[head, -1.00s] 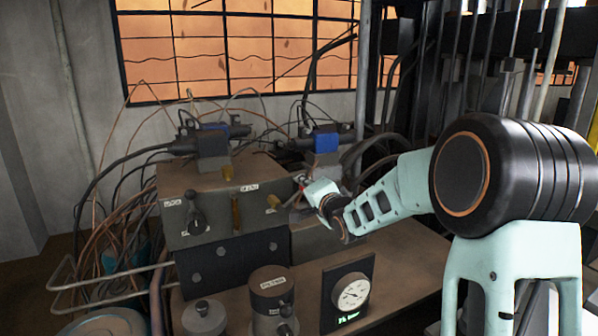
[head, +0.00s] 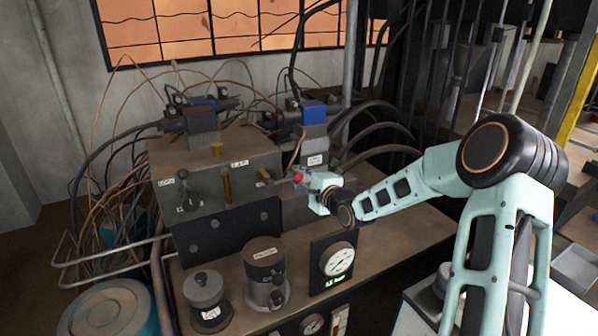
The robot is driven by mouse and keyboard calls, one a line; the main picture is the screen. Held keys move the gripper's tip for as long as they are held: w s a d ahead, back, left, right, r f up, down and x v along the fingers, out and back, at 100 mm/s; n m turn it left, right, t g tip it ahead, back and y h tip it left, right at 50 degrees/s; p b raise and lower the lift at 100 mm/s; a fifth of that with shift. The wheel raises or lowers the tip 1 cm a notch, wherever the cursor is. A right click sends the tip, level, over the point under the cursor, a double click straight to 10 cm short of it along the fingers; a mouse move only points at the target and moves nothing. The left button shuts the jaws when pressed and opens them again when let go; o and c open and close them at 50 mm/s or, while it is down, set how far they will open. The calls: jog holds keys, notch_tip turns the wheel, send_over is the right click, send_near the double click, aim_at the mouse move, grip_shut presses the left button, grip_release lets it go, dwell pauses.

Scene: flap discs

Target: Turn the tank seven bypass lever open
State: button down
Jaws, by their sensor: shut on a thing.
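My gripper (head: 298,179) is at the right end of the grey valve block (head: 240,162), just right of a brass fitting (head: 264,176). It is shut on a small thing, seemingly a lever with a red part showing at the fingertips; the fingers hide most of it. I cannot read a tank number there. An upright brass part (head: 227,185) is in the middle of the front face.
A dial gauge (head: 338,261) with a green readout stands on the bench below my gripper. Two dark cylinders (head: 265,270) (head: 205,299) stand to its left. Blue-topped valves (head: 313,112), hoses and cables crowd behind. The bench (head: 410,232) is clear at the right.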

dwell(0.4)
jog(key=c, duration=1.7)
grip_release()
jog(key=shift+f, duration=0.1)
jog(key=shift+o, duration=0.2)
jog(key=v, duration=1.2)
